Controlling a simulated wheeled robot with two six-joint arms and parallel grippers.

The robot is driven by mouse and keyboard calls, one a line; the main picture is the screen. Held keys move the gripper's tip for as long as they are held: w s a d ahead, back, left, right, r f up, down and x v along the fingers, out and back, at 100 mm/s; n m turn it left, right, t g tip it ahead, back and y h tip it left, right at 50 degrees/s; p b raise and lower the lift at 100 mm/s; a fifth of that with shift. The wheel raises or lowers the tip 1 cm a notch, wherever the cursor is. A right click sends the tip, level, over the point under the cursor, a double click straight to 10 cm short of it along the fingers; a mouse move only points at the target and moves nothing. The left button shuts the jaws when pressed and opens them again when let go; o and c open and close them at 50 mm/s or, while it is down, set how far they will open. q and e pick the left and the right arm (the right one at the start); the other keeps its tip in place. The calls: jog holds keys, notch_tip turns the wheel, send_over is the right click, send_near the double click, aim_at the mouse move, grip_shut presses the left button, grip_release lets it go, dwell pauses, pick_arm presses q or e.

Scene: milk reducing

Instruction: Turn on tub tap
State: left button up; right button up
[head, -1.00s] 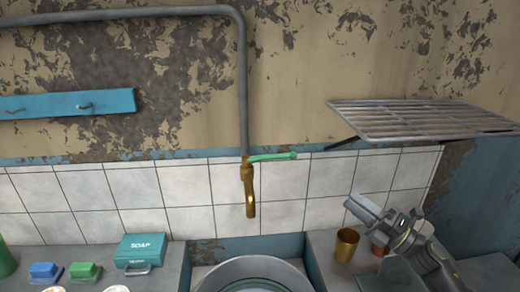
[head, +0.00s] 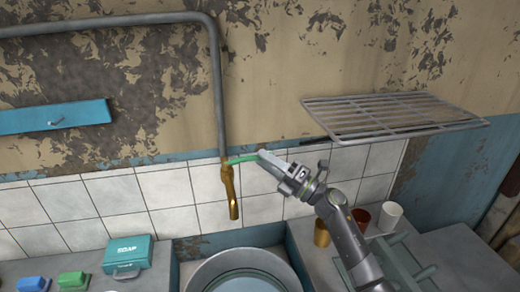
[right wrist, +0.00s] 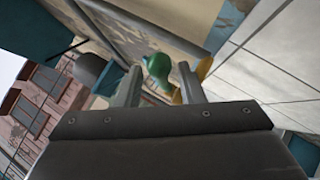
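The brass tap (head: 230,188) hangs from the grey pipe on the tiled wall, above the tub (head: 244,270). Its green handle (head: 240,160) sticks out to the right. My right gripper (head: 265,157) is at the free end of this handle and hides its tip in the head view. In the right wrist view, the rounded green handle end (right wrist: 158,66) shows between the two spread fingers (right wrist: 160,84), with a bit of brass (right wrist: 203,68) behind. The gripper looks open; I cannot tell if a finger touches the handle. My left gripper is out of view.
A metal rack (head: 390,117) juts from the wall above right of my right arm. A brass cup (head: 321,232), a red cup (head: 361,219) and a white cup (head: 390,216) stand beside the arm.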

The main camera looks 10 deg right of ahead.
jog(key=shift+x, duration=1.15)
jog(key=shift+f, duration=0.1)
grip_shut()
